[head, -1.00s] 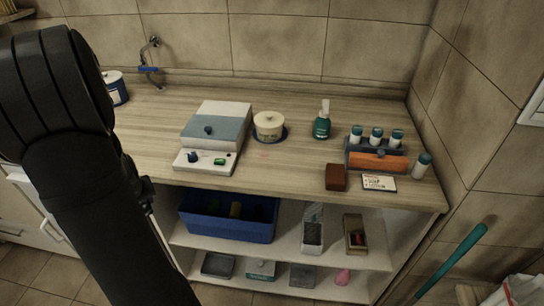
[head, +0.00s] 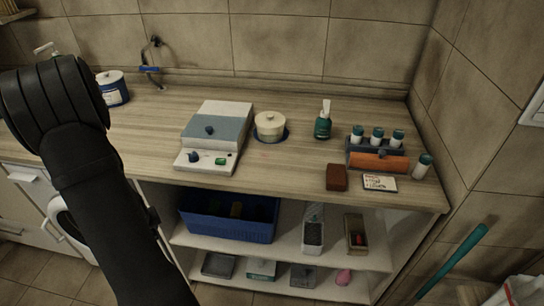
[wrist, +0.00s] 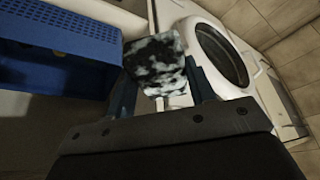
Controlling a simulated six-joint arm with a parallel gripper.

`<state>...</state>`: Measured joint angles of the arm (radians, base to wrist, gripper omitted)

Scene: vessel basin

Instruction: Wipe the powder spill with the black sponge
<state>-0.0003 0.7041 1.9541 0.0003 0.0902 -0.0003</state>
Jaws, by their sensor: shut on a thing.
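My gripper (wrist: 162,88) shows in the wrist view, shut on the black sponge (wrist: 155,62). The sponge sits between the two fingers, and its visible face is black with large white, powdery-looking patches. The gripper is beside the blue bin (wrist: 60,60), with a white washing machine (wrist: 228,55) on the other side. In the head view my arm fills the left side, and the gripper and sponge are out of sight. I cannot make out a powder spill on the visible counter.
The counter (head: 270,190) holds a grey-white device (head: 215,135), a cream pot (head: 269,125), a green bottle (head: 323,124), a brown block (head: 336,177) and a rack of vials (head: 378,152). The shelves below hold the blue bin (head: 228,225) and small boxes. A white-and-blue jar (head: 113,88) stands far left.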

